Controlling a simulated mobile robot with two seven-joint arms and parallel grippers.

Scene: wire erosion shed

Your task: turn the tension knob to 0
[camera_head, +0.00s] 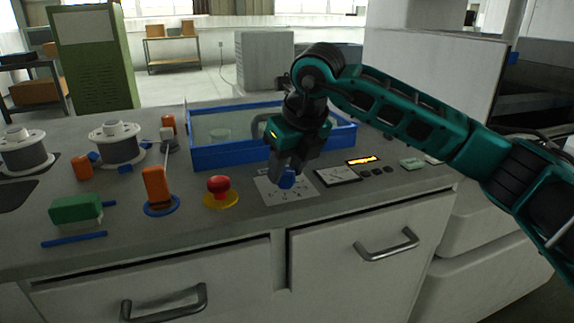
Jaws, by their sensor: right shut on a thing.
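The plate carries dark marks, too small to read. My right gripper (288,173) reaches down from above and is shut on the knob. The fingers hide the knob's upper part and some of the plate, so its pointer setting cannot be told. My left gripper is not in view.
A red emergency button (218,185) on a yellow base stands left of the plate, and an orange lever (155,185) farther left. A blue-rimmed tank (215,156) lies behind. A small panel with a lit display (365,160) is to the right. Wire spools (116,146) stand at the left.

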